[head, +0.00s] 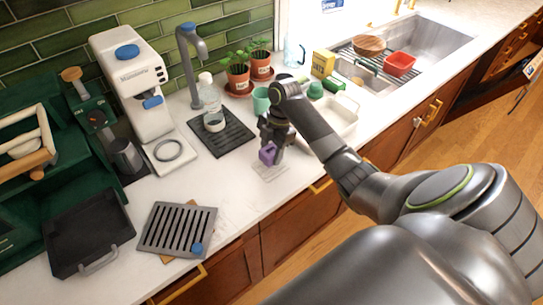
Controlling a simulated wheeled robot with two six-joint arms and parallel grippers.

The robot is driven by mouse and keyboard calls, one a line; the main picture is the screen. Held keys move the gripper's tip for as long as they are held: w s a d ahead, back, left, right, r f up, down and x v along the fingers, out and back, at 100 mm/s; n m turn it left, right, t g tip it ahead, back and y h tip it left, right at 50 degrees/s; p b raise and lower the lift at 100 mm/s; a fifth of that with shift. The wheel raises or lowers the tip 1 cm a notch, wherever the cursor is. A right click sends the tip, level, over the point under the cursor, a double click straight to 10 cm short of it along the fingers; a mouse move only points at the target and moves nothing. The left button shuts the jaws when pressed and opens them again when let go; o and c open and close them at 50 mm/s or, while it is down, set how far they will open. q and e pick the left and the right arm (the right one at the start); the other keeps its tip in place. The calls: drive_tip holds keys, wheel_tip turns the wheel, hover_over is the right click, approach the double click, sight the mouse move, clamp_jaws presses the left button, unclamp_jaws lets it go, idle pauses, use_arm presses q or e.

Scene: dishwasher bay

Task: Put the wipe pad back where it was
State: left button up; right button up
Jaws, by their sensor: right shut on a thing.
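The wipe pad appears to be the small purple piece (268,154) at the front edge of the counter. My right gripper (272,143) points down and is shut on it. The fingers hide part of the pad. A pale, thin-lined rectangle (270,172) lies on the counter just below the pad in the picture. I cannot tell whether the pad touches the counter. My left gripper is not in view.
A dark drip mat (236,138) with a clear bottle (211,104) is left of my gripper. A teal cup (261,101) and a whitish tray (341,117) are close by. A slotted grey rack (159,230) lies front left. The counter between rack and pad is clear.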

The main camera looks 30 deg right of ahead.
sight(271, 158)
drive_tip(key=shift+x, duration=1.15)
drive_tip(key=shift+d+f, duration=0.15)
drive_tip(key=shift+f, duration=0.15)
drive_tip(key=o, duration=1.3)
drive_tip(key=shift+f, duration=0.1)
